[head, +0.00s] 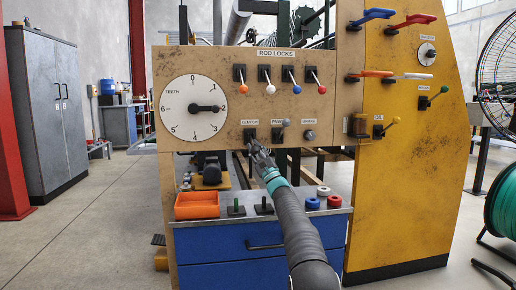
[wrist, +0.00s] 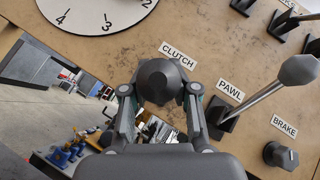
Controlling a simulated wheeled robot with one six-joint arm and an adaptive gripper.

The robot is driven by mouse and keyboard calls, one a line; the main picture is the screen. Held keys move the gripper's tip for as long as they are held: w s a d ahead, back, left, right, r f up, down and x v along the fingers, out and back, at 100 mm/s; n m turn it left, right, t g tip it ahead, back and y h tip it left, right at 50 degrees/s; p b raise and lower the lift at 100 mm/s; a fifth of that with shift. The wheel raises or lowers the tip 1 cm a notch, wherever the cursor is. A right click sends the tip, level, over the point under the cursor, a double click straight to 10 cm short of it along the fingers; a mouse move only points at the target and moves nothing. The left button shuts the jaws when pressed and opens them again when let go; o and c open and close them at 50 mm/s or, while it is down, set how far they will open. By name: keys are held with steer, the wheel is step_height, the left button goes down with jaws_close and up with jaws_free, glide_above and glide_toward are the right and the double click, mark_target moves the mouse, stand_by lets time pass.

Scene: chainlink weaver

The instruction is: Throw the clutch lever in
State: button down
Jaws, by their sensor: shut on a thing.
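The clutch lever shows in the wrist view as a dark round knob (wrist: 160,82) under the CLUTCH label, between my fingers. My gripper (wrist: 160,100) is shut on it. In the head view my gripper (head: 257,148) reaches up to the panel just below the CLUTCH label. The dark base of the clutch lever (head: 250,134) shows above my fingers, and the rest of the lever is hidden behind them. The knob hides its own shaft in the wrist view, so I cannot tell the lever's exact tilt.
The pawl lever (wrist: 262,93), with a grey knob, stands close on the right, and the brake knob (wrist: 281,156) is beyond it. Rod lock levers (head: 268,78) sit above. Below is a blue cabinet (head: 215,262) with an orange bin (head: 197,206) and several small parts on top.

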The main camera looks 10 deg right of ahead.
steer(key=shift+s+r+y, duration=0.15)
steer(key=shift+r+y, duration=0.05)
steer(key=shift+y, duration=0.1)
steer(key=c, duration=1)
jaws_free()
steer(key=shift+s+r, duration=0.25)
steer(key=shift+w+a+f, duration=0.1)
steer(key=shift+a+f, duration=0.05)
steer(key=shift+f, duration=0.1)
steer(key=shift+f, duration=0.1)
